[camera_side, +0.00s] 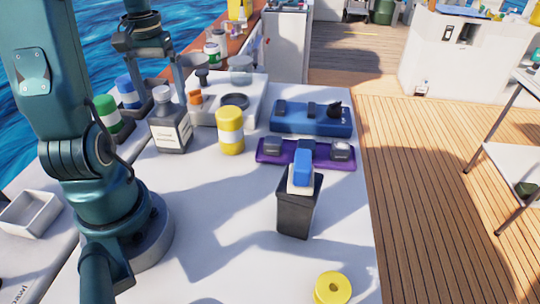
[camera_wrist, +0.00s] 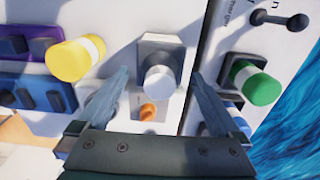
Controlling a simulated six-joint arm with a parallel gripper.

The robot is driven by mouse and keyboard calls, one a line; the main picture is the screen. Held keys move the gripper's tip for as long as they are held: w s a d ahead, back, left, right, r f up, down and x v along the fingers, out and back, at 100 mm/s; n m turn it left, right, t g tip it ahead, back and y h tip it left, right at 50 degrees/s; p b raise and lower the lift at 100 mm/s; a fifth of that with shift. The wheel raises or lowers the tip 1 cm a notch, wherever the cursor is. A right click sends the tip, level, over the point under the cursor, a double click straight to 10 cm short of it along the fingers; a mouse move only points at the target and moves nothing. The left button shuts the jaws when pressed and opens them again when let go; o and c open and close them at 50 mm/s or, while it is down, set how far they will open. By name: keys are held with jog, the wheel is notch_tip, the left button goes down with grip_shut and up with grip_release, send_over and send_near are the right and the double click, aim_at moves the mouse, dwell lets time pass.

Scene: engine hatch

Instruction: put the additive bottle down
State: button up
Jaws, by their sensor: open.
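The additive bottle, which I take to be the dark grey one with a white label and pale cap (camera_side: 171,133), stands upright on the white worktop, beside the raised white unit. In the wrist view its pale cap (camera_wrist: 159,82) lies between the fingers, with the dark body partly hidden beneath. My gripper (camera_side: 171,88) is above the bottle, open, one finger on each side of the cap. In the wrist view, gaps show between the cap and both fingers of my gripper (camera_wrist: 158,75).
A yellow bottle (camera_side: 230,131) stands right of it. Green (camera_side: 106,113) and blue (camera_side: 128,92) capped bottles sit in holders at left. A purple tray (camera_side: 265,160), blue case (camera_side: 290,124) and black bin (camera_side: 296,211) are further right. The front worktop is mostly clear, except a yellow ring (camera_side: 333,288).

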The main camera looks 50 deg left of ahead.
notch_tip(320, 180, up, 8)
jog(key=shift+r, duration=0.1)
jog(key=d+f+m+t, duration=0.2)
jog(key=d+m, duration=0.2)
jog(key=d, duration=0.7)
jog(key=d+f+m+t, duration=0.2)
jog(key=d+m, duration=0.3)
jog(key=d, duration=0.7)
jog(key=shift+s+t, duration=0.2)
jog(key=shift+t, duration=0.6)
